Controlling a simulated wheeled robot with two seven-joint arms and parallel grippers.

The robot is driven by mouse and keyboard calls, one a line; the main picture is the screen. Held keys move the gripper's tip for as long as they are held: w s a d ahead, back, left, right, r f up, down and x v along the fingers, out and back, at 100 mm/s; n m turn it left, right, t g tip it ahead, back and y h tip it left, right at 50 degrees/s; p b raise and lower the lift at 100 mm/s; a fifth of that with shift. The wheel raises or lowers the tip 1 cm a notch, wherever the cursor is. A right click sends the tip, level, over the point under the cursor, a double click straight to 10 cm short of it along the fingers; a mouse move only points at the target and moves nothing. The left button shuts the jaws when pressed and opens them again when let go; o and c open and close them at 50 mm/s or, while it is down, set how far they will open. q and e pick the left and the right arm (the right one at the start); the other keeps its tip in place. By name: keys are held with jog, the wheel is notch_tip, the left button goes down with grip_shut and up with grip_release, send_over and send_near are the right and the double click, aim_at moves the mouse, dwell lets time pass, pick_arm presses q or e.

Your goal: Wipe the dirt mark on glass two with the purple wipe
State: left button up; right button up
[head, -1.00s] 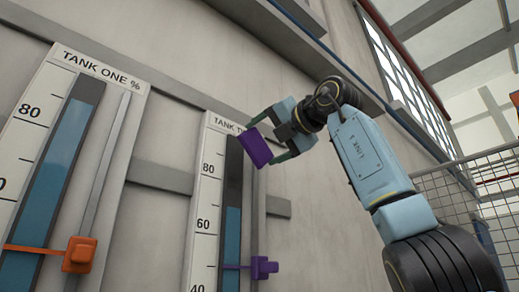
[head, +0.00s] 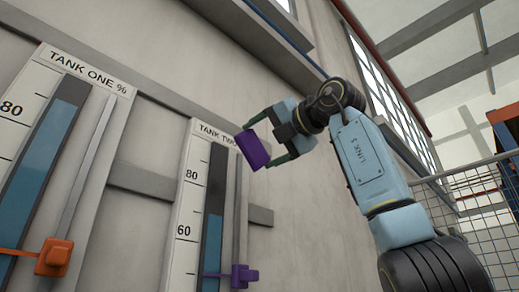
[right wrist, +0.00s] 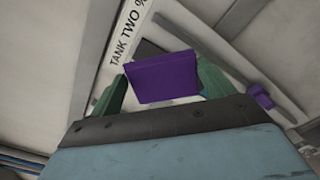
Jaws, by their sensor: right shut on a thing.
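The purple wipe (head: 253,149) is a small block held between the fingers of my right gripper (head: 262,152), near the top of the tank two gauge (head: 186,222). It also shows in the right wrist view (right wrist: 163,77), between two green fingers. Glass two (head: 213,215) is a dark upright strip with blue in its lower part. I cannot make out a dirt mark on it. Whether the wipe touches the glass is unclear; in the head view it appears right of the glass top. My left gripper is not in view.
A purple slider (head: 243,277) sits on the rail beside glass two. The tank one gauge (head: 88,68) stands at left with an orange slider (head: 52,258). Grey wall beams run behind the gauges. A wire mesh fence (head: 470,215) stands at right.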

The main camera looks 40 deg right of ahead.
jog(key=shift+w, duration=0.15)
jog(key=shift+a+f+m, duration=0.3)
jog(key=shift+f+m, duration=0.4)
jog(key=shift+m, duration=0.1)
jog(key=m, duration=0.7)
send_near(216, 190)
jog(key=w+p, duration=0.1)
jog(key=w, duration=0.1)
jog(key=w+p, duration=0.1)
jog(key=w, duration=0.1)
jog(key=shift+a, duration=0.25)
jog(key=shift+w+a+p, duration=0.1)
jog(key=shift+w+p, duration=0.3)
jog(key=shift+w, duration=0.85)
